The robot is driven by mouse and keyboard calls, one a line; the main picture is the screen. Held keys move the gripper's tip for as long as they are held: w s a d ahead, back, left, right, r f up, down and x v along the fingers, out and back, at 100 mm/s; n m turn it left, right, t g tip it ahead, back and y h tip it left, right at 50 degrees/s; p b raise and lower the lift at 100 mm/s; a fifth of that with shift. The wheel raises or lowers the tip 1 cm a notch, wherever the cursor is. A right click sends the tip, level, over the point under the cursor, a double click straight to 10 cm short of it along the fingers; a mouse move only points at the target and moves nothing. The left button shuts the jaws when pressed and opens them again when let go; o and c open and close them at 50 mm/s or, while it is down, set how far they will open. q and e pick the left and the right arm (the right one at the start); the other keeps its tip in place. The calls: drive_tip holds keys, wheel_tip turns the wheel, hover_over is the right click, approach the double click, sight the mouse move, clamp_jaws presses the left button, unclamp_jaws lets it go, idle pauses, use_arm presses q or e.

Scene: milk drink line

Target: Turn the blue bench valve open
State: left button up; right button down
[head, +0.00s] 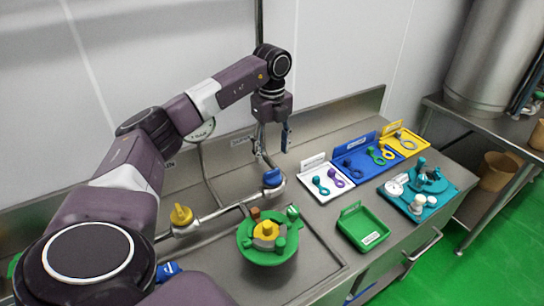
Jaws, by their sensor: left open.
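The blue bench valve (272,178) has a blue cap-like handle and sits at the right end of a metal pipe on the steel bench. My left gripper (273,143) hangs fingers down, above and a little behind the valve handle in the picture. Its fingers are apart with nothing seen between them, and I see a gap between them and the handle. A yellow valve (181,215) sits at the left end of the same pipe. My right gripper is not in view.
In front of the pipe stands a green round fixture (268,243). To the right are a white tray (327,190), blue tray (350,172), yellow tray (415,150), empty green tray (364,229) and teal tray (455,193).

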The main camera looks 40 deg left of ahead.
use_arm(q)
wheel_tip(320, 180, up, 5)
drive_tip(key=shift+f, duration=0.1)
idle(0.7)
